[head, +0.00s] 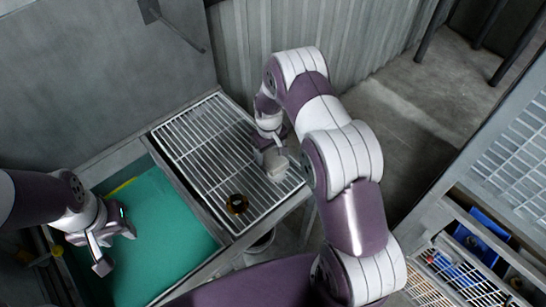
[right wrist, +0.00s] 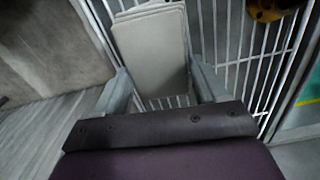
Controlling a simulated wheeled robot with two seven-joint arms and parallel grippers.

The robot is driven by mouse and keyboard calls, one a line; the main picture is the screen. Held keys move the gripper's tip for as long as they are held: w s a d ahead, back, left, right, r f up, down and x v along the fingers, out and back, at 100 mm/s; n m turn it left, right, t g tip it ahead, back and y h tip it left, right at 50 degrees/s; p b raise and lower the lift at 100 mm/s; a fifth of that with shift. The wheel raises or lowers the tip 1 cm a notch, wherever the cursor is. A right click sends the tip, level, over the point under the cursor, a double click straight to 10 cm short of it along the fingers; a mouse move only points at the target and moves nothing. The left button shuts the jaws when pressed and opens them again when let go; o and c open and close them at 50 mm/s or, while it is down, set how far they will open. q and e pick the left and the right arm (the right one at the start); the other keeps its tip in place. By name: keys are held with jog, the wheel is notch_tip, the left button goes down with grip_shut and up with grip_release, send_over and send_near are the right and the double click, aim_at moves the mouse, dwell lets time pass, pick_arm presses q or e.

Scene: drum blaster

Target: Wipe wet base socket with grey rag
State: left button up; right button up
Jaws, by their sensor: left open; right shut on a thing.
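A pale grey folded rag (right wrist: 150,45) sits between the two fingers of my right gripper (right wrist: 162,88), which is shut on it. In the head view the rag (head: 276,163) is at the right part of the white wire rack, under the right gripper (head: 270,150). A small brown ring-shaped part (head: 237,204), likely the base socket, lies on the rack nearer the front, apart from the rag. It shows partly at the top right of the right wrist view (right wrist: 265,10). I cannot tell whether it is wet. My left gripper (head: 112,246) is open and empty above the green surface.
The white wire rack (head: 195,135) is mostly bare. A green-floored basin (head: 165,235) lies to its left, with a metal rim between. At the right, a shelf unit holds a blue bin (head: 482,232) and small items. Grey walls stand behind.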

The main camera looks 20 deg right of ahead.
aim_at(275, 161)
jog(key=shift+s+d+r+p, duration=0.1)
jog(key=shift+s+d+p, duration=0.05)
jog(key=shift+s+p, duration=0.4)
jog(key=shift+s+d+p, duration=0.25)
jog(key=shift+s, duration=0.55)
jog(key=shift+s+d+p, duration=0.2)
jog(key=shift+s+p, duration=0.05)
jog(key=shift+s, duration=0.55)
jog(key=shift+w+a+f+b, duration=0.2)
jog(key=shift+w+f+b, duration=0.05)
jog(key=shift+w+b, duration=0.4)
jog(key=shift+w+a+b, duration=0.15)
jog(key=shift+w+b, duration=0.2)
jog(key=shift+w, duration=0.25)
jog(key=shift+w+a+b, duration=0.15)
jog(key=shift+w+b, duration=0.15)
jog(key=shift+w, duration=0.3)
jog(key=shift+w+a+r, duration=0.1)
jog(key=shift+w, duration=0.2)
